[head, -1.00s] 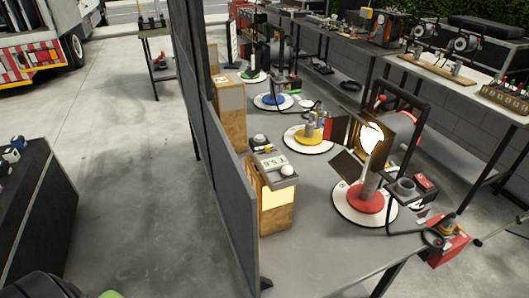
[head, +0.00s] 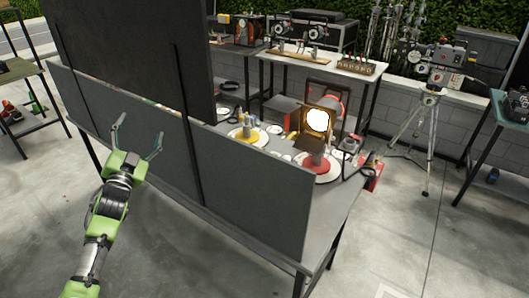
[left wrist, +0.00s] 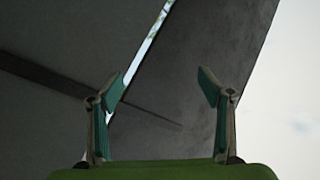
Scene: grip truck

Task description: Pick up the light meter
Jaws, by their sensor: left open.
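I cannot make out the light meter in either current view; the dark upright panels hide part of the bench top. My left gripper (head: 139,133) is open and empty. It stands in front of the low grey panel (head: 250,195), on the near side, away from the bench top. In the left wrist view the two fingers (left wrist: 162,85) are spread apart with nothing between them, facing dark panel surfaces. My right gripper is not in view.
A tall black panel (head: 130,55) rises at the bench's left part. A lit lamp (head: 317,121) on a red and white base stands on the grey bench (head: 333,210). A tripod (head: 426,120) stands right. The concrete floor (head: 440,245) at the front right is clear.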

